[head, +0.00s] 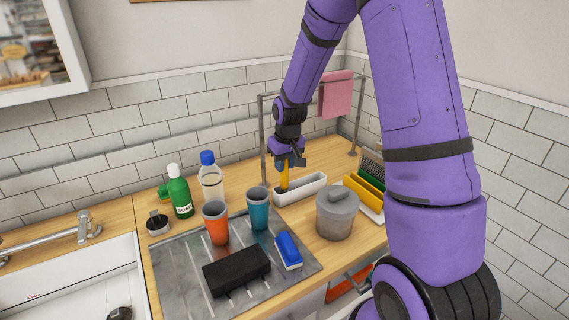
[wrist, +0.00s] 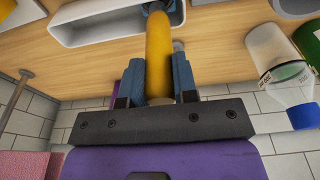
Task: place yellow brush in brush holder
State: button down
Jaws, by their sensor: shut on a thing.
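The yellow brush (head: 284,177) hangs roughly upright from my gripper (head: 287,160), head down. In the wrist view my gripper (wrist: 158,78) has its two blue-grey fingers on either side of the yellow handle (wrist: 158,50), shut on it. The white oblong brush holder (head: 313,189) stands on the wooden counter directly below. The brush's lower end is at the holder's left end in the head view. The holder (wrist: 62,33) also shows at the top of the wrist view, with the dark brush head overlapping it. I cannot tell whether the head touches the holder's floor.
A teal cup (head: 258,214), an orange cup (head: 215,228) and a clear bottle (head: 211,184) stand left of the holder. A grey lidded pot (head: 336,218) is in front. A rack of coloured boards (head: 364,193) is right. A metal rail (head: 262,140) stands behind.

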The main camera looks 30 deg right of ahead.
jog(key=c, duration=0.9)
grip_release()
jog(key=shift+f, duration=0.1)
notch_tip(320, 180, up, 12)
jog(key=s, duration=0.2)
jog(key=s+a+r+t, duration=0.2)
jog(key=s+a+r, duration=0.3)
jog(key=s+r, duration=0.65)
jog(key=s+a+r, duration=0.1)
jog(key=s, duration=0.7)
jog(key=s+a+r+t, duration=0.1)
jog(key=s+a+r, duration=0.1)
jog(key=s, duration=0.7)
